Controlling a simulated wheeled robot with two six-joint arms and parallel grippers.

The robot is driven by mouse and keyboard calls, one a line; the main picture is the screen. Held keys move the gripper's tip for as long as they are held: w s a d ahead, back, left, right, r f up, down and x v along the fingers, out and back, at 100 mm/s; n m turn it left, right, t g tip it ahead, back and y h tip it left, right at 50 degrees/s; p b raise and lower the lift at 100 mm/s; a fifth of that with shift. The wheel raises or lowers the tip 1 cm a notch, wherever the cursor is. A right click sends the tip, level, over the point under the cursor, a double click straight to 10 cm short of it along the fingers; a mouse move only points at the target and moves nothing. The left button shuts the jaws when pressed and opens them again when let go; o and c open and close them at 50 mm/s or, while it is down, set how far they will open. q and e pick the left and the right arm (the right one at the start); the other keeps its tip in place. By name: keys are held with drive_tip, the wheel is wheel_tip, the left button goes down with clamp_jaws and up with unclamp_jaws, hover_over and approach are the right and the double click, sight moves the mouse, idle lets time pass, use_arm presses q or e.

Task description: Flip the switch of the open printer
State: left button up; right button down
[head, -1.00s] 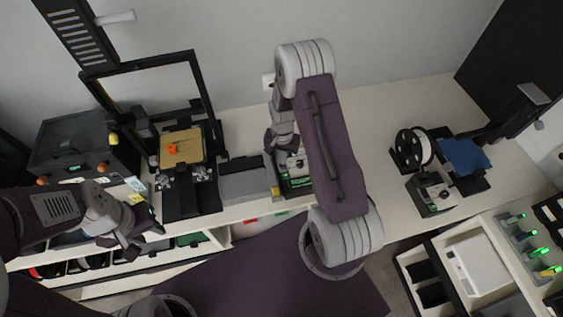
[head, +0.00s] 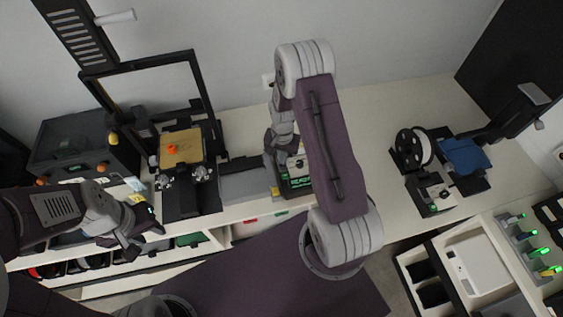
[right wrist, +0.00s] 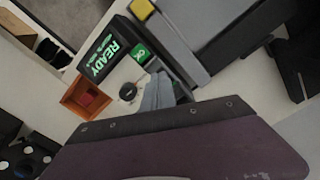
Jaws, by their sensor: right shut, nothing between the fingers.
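The open-frame printer (head: 182,150) stands at the left of the bench in the head view, with a tan bed and a small orange piece on it. To its right is a control box (head: 297,184) with a green-lit screen. In the right wrist view the screen (right wrist: 103,54) reads READY, beside a green OK button (right wrist: 140,53), a round knob (right wrist: 128,91) and an orange housing holding a red switch (right wrist: 89,98). My right gripper (right wrist: 161,93) is shut and empty, just over the box beside the knob; contact is unclear. My left gripper (head: 130,243) hangs before the bench front, its jaws unclear.
A dark enclosed printer (head: 84,148) stands at the far left. A smaller printer with a spool (head: 413,147) and blue bed stands at the right. A grey unit (head: 245,181) sits left of the control box. The bench between box and right printer is clear.

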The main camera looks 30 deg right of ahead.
drive_tip(key=shift+f+b, duration=0.65)
drive_tip(key=shift+f, duration=0.25)
drive_tip(key=shift+r, duration=0.1)
wheel_tip(320, 180, up, 7)
drive_tip(key=p, duration=0.6)
idle(0.5)
